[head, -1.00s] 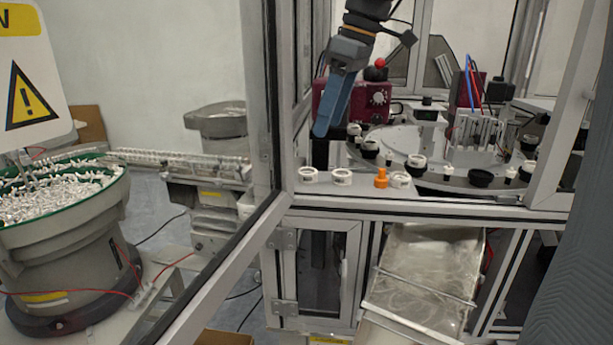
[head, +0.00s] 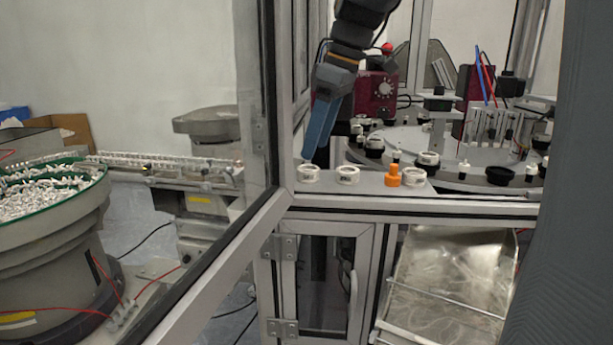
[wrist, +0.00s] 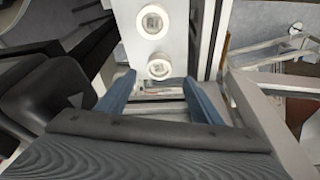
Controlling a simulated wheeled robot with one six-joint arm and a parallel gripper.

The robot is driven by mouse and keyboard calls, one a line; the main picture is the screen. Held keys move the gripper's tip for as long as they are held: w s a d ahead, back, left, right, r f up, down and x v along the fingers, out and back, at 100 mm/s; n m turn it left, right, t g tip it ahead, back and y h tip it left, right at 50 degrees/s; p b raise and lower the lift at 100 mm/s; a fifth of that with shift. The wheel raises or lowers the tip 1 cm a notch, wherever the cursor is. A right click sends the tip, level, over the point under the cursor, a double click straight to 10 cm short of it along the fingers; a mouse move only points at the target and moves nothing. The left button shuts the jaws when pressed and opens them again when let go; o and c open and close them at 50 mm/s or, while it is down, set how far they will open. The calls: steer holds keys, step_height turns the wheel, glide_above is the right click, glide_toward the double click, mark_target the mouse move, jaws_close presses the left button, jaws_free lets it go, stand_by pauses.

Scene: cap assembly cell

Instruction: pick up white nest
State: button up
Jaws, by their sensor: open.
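Three white nests stand on the front ledge of the cell in the head view: a left one (head: 308,173), a middle one (head: 347,174) and a right one (head: 415,176) beyond an orange piece. My gripper (head: 313,156) has blue fingers pointing down, just above and behind the left nest. In the wrist view my gripper (wrist: 163,98) is open and empty, its fingers spread wide. A nearer white nest (wrist: 159,66) lies ahead of the gap between the fingers, and another nest (wrist: 152,22) lies beyond it. Neither is touched in that view.
An orange piece (head: 393,175) stands between the middle and right nests. A round turntable (head: 460,150) with black and white holders lies behind the ledge. A metal frame post (head: 262,100) stands left of my gripper. A bowl feeder (head: 50,220) is at far left.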

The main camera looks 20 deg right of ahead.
mark_target(306, 174)
steer(key=shift+p+x, duration=0.95)
steer(key=shift+x, duration=1.75)
steer(key=shift+w, duration=0.1)
steer(key=c, duration=1.1)
steer(key=shift+c, duration=0.2)
